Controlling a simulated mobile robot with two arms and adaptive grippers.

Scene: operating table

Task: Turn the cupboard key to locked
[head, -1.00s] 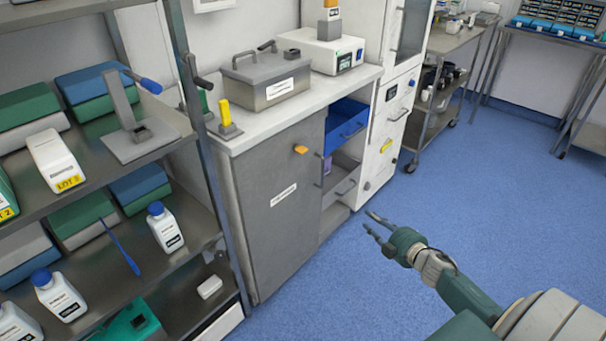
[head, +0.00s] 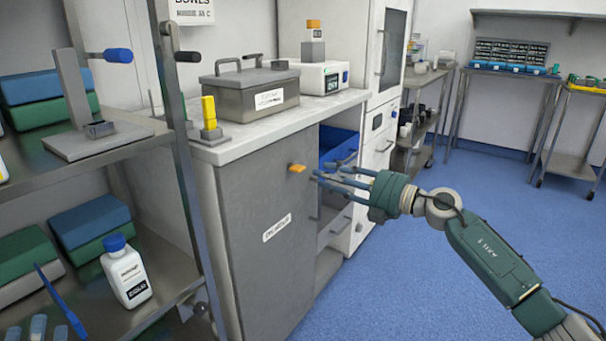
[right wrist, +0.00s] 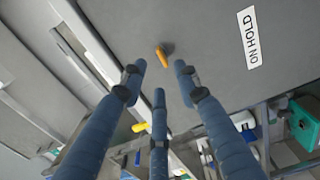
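The orange cupboard key (head: 297,168) sits near the top right of the grey cupboard door (head: 250,215), its grip looking roughly level in the head view. In the right wrist view the key (right wrist: 162,56) lies just beyond the fingertips, in the gap between the two outer fingers. My right gripper (head: 324,176) is open and empty, its blue fingers spread and pointing at the door just right of the key. It also shows in the right wrist view (right wrist: 158,74). I see no contact with the key. My left gripper is not in view.
A white label (head: 277,228) is on the door. Right of the door is an open bay with a blue bin (head: 338,146). A grey lidded box (head: 250,92) and a yellow-handled item (head: 209,115) stand on the counter. A metal shelf rack (head: 185,190) stands close at left.

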